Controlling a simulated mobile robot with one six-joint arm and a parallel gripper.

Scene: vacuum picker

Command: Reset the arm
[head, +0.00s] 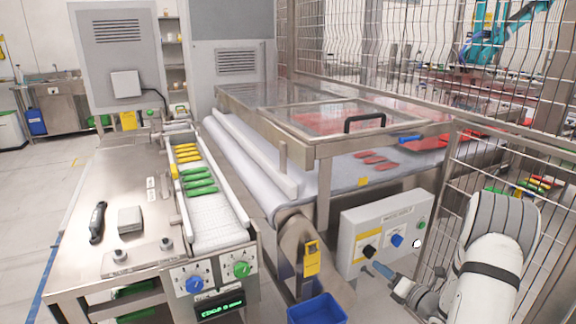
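My arm reaches in from the lower right in the head view, white with a black band. Its end, my gripper (378,271), is in front of the lower edge of a grey control box (352,236). A slim blue-grey piece shows at its tip; I cannot tell whether this is a finger or a held thing. The fingers are too small to tell open from shut. The box carries a black knob (370,251), a blue knob (397,240) and a green button (420,225). I cannot tell whether my gripper touches the box.
A narrow conveyor (215,225) with green and yellow items is at left, beside a steel bench (110,205). A wide belt (330,190) carries red items under a clear cover with a black handle (365,121). A blue bin (318,310) stands low in front. Wire fence (480,150) is at right.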

